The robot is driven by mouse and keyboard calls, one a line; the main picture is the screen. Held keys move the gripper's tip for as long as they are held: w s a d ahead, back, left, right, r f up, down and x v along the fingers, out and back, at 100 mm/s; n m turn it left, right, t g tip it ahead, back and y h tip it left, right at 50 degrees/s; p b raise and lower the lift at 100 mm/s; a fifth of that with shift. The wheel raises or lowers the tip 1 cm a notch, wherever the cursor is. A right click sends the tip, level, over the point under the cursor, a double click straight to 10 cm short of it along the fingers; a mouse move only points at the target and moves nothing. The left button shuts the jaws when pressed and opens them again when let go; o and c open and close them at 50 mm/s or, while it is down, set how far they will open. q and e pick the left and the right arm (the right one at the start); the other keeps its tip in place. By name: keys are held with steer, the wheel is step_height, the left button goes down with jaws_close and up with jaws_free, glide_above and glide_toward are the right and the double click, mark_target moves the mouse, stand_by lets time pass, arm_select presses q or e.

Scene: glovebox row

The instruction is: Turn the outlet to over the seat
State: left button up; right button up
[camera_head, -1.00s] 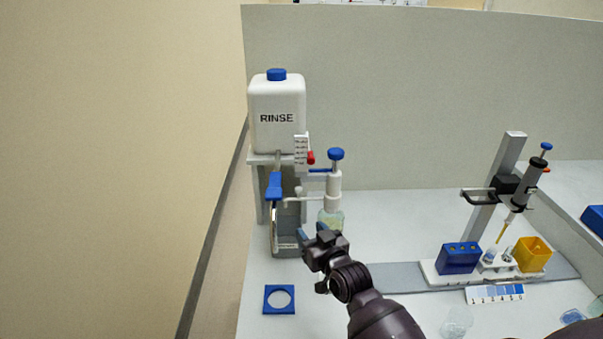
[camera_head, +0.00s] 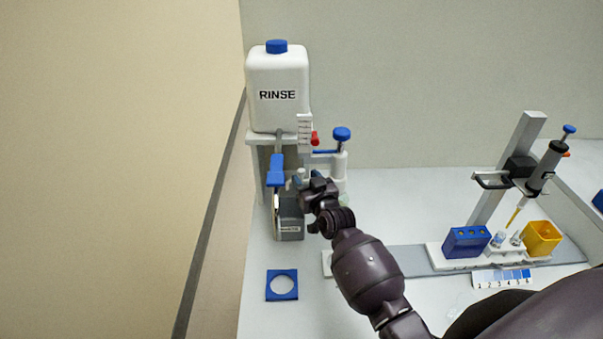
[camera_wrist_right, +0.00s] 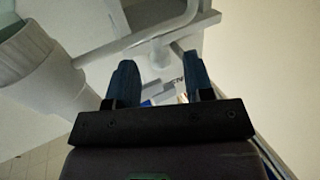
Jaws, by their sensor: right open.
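The pump dispenser (camera_head: 341,160) has a blue knob on top and stands right of the rinse stand. Its thin white outlet reaches left in the head view, mostly hidden now by my right gripper (camera_head: 314,186). In the right wrist view a white bent outlet tube (camera_wrist_right: 140,45) crosses just beyond the fingertips. My right gripper (camera_wrist_right: 160,82) is open, with nothing seen held between its blue fingers; I cannot tell whether it touches the tube. A flat blue square seat with a round hole (camera_head: 272,295) lies on the bench in front. My left gripper is not in view.
The white RINSE bottle (camera_head: 277,80) stands on a raised shelf, with a blue lever (camera_head: 275,172) below. Right are a pipette stand (camera_head: 520,150), a blue rack (camera_head: 466,242) and a yellow box (camera_head: 542,238). The bench around the seat is clear.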

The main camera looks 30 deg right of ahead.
mark_target(303, 175)
steer(key=shift+w+d, duration=0.1)
steer(key=shift+w, duration=1.55)
steer(key=shift+c, duration=0.2)
jaws_close()
